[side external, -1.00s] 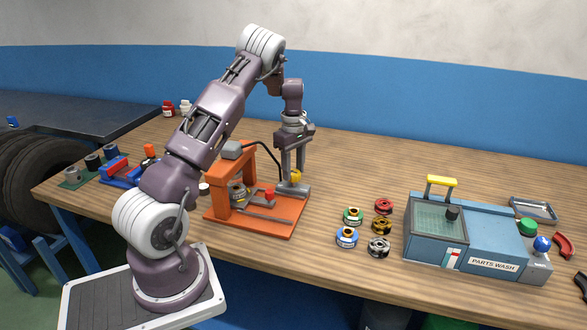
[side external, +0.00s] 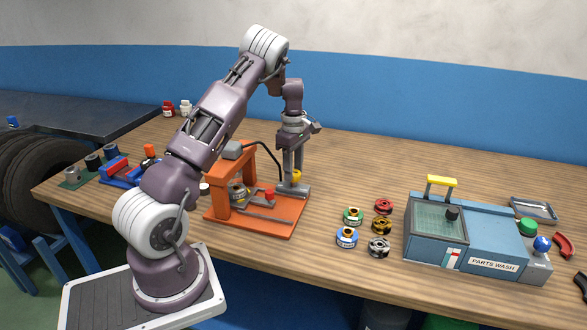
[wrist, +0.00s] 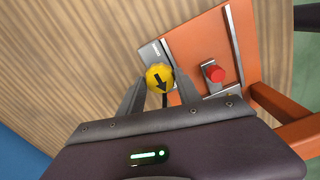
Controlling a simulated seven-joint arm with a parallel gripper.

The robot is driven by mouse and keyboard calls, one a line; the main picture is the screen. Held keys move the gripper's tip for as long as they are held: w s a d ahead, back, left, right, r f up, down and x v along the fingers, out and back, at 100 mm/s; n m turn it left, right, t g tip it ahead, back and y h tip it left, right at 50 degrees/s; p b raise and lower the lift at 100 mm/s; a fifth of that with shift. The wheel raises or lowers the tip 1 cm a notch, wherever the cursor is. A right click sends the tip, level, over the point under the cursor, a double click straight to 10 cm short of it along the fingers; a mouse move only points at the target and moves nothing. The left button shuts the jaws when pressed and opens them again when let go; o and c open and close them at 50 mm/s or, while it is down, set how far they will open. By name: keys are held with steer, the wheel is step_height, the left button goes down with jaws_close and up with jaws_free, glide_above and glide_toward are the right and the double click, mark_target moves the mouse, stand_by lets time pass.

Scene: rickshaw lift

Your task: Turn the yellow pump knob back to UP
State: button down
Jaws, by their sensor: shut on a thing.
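The yellow pump knob (wrist: 160,78) sits on a grey block (wrist: 152,52) at the edge of the orange press (wrist: 187,45). A black arrow on the knob points toward the bottom of the wrist view. My gripper (wrist: 154,84) is shut on the knob, with one finger on each side of it. In the side external view my gripper (side external: 293,172) reaches down from above, and its fingers partly hide the knob (side external: 297,175). The lettering on the grey block is too small to read.
The orange press frame (side external: 222,198) with a red knob (side external: 269,191) stands just left of my gripper. Several coloured ring parts (side external: 347,237) lie to the right, before the blue parts washer (side external: 490,237).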

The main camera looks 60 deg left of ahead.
mark_target(294, 172)
steer(key=c, duration=0.8)
jaws_free()
steer(key=shift+c, duration=0.2)
step_height(294, 172, up, 7)
steer(key=shift+r, duration=0.1)
steer(key=s+d+r+m+t, duration=0.1)
steer(key=s+d+r+m, duration=0.1)
steer(key=d+r+m, duration=0.6)
steer(key=s+d+r+m+t, duration=0.25)
steer(key=d+r, duration=0.45)
steer(key=d, duration=0.5)
steer(key=s+d+m+t, duration=0.1)
steer(key=s+d+m, duration=0.6)
steer(key=s, duration=0.2)
steer(key=s+d+m+t, duration=0.1)
steer(key=s+d+m, duration=0.5)
steer(key=s, duration=0.4)
steer(key=shift+d+f+m, duration=0.35)
steer(key=shift+d, duration=0.25)
